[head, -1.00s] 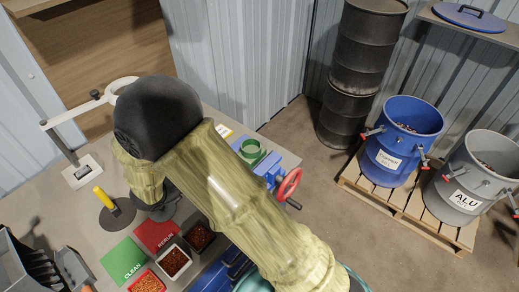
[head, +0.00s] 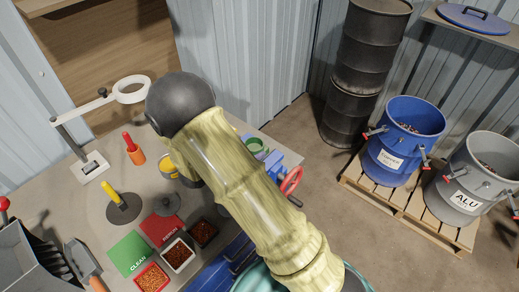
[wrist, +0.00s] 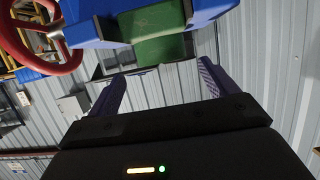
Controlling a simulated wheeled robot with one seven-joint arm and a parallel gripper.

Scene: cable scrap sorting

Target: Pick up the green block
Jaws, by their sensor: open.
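The green block (wrist: 160,35) shows in the wrist view between the blue jaws of a vise (wrist: 215,12). In the head view, a green round-looking piece (head: 256,146) sits at the blue vise (head: 274,160), partly behind my arm; I cannot tell its full shape there. My gripper (wrist: 160,88) is open and empty, its two purple fingers spread apart. In the wrist view the fingers point toward the green block, which lies beyond and above the tips, apart from them. My gripper is hidden behind my arm in the head view.
The vise's red handwheel (head: 291,181) sticks out at the bench edge. A ring-headed stand (head: 131,90), a red-orange bottle (head: 135,152) and small bins of scrap (head: 178,255) share the bench. Blue (head: 403,135) and grey (head: 468,178) drums stand on a pallet at right.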

